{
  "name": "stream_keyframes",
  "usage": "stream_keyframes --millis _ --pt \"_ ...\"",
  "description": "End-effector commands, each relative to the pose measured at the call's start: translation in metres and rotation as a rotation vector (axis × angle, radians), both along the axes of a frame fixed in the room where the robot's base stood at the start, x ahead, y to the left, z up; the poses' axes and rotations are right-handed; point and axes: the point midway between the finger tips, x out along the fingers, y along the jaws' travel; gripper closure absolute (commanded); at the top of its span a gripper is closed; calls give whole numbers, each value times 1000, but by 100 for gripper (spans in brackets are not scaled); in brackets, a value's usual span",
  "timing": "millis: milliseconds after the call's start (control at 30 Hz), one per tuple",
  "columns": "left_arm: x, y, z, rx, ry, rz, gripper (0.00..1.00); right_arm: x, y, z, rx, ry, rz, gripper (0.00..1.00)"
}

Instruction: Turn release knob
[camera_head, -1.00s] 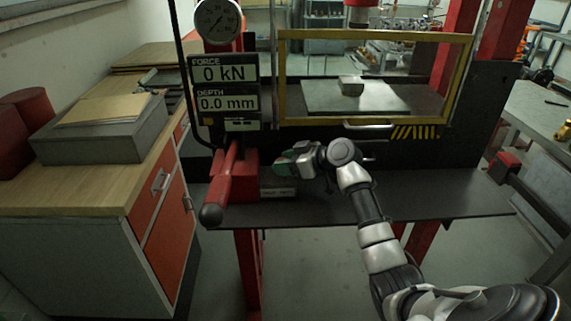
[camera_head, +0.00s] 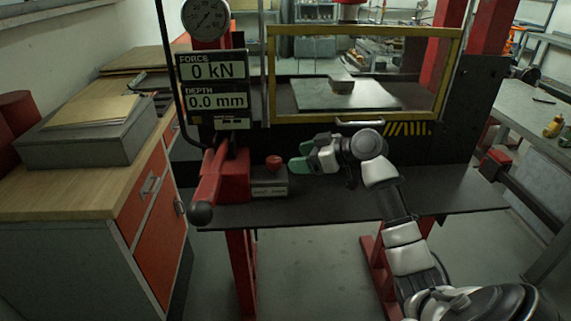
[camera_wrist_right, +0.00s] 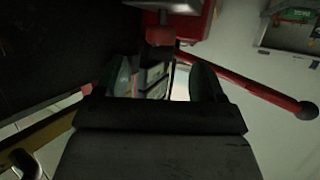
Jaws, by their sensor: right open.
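The red release knob (camera_head: 274,162) stands on a small grey labelled box (camera_head: 269,188) on the press's dark shelf. My right gripper (camera_head: 298,167), with green fingertips, is just right of the knob and apart from it. In the right wrist view its two fingers (camera_wrist_right: 162,80) are spread with nothing gripped between them. My left gripper is not in view.
A red lever (camera_head: 208,187) with a dark ball end juts forward left of the knob. Above it are a force and depth display (camera_head: 213,86) and a dial gauge (camera_head: 206,17). A yellow-framed guard (camera_head: 455,75) stands behind my arm. The shelf (camera_head: 330,203) is mostly clear.

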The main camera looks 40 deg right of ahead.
Motion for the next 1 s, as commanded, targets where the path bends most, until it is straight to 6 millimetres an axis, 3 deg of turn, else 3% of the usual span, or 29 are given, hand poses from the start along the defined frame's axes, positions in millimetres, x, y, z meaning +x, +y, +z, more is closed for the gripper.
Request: stream_keyframes --millis 267,1000 --pt "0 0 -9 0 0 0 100 -24 -15 11 0 1 1 30" --pt "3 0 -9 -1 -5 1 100 -25 -15 12 1 1 1 30"
